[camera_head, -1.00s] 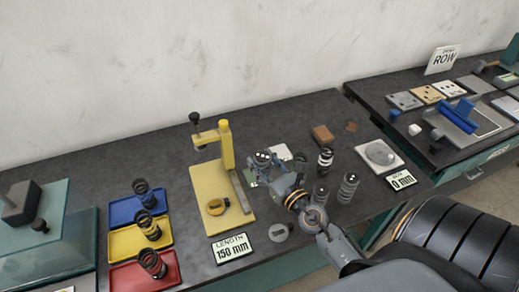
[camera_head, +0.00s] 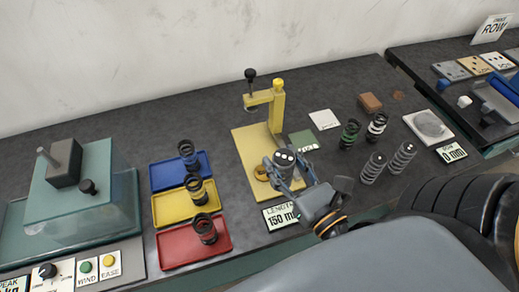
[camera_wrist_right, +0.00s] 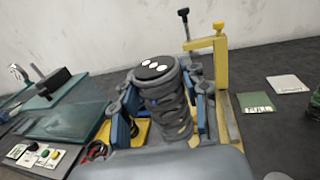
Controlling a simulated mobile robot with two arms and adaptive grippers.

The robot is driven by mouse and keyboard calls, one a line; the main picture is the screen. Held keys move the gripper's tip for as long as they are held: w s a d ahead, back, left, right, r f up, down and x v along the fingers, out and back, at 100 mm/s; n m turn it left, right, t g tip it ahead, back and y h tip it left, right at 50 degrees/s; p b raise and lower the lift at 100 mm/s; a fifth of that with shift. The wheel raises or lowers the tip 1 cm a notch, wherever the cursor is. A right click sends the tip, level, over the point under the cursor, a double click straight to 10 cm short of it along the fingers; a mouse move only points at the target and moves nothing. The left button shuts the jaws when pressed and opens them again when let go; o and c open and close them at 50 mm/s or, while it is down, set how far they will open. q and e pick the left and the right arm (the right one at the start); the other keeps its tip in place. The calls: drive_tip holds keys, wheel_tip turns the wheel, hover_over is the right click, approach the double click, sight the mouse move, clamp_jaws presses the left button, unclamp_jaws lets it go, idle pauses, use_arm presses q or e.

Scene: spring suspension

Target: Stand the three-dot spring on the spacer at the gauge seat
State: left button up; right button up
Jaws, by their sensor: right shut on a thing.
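My right gripper (camera_head: 285,168) is shut around a dark coil spring with a black cap that shows white dots (camera_head: 284,157). In the right wrist view, three white dots show on the cap (camera_wrist_right: 154,68), and the fingers (camera_wrist_right: 163,108) clasp the spring from both sides; it looks slightly tilted there. The yellow length gauge (camera_head: 279,106) stands behind it, with a black-knobbed screw on its arm. The spring's lower end is hidden. My left gripper is out of view.
Blue (camera_head: 163,177), yellow (camera_head: 163,210) and red (camera_head: 180,254) trays with springs stand left of the gauge. Several springs (camera_head: 374,166) stand to its right. The length sign (camera_head: 281,216), reading 150 mm, is in front. A teal press (camera_head: 90,190) stands far left.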

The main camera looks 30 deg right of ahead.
drive_tip(key=shift+w+d+f, duration=0.3)
drive_tip(key=shift+w+d, duration=0.1)
drive_tip(key=shift+w, duration=0.15)
use_arm(q)
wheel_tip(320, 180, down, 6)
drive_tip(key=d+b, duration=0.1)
drive_tip(key=b, duration=0.5)
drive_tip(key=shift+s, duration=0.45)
use_arm(e)
drive_tip(key=w+d+f, duration=0.3)
drive_tip(key=w+f, duration=0.8)
drive_tip(key=f, duration=0.1)
drive_tip(key=shift+w+d, duration=0.25)
drive_tip(key=shift+w, duration=0.05)
drive_tip(key=shift+f, duration=0.1)
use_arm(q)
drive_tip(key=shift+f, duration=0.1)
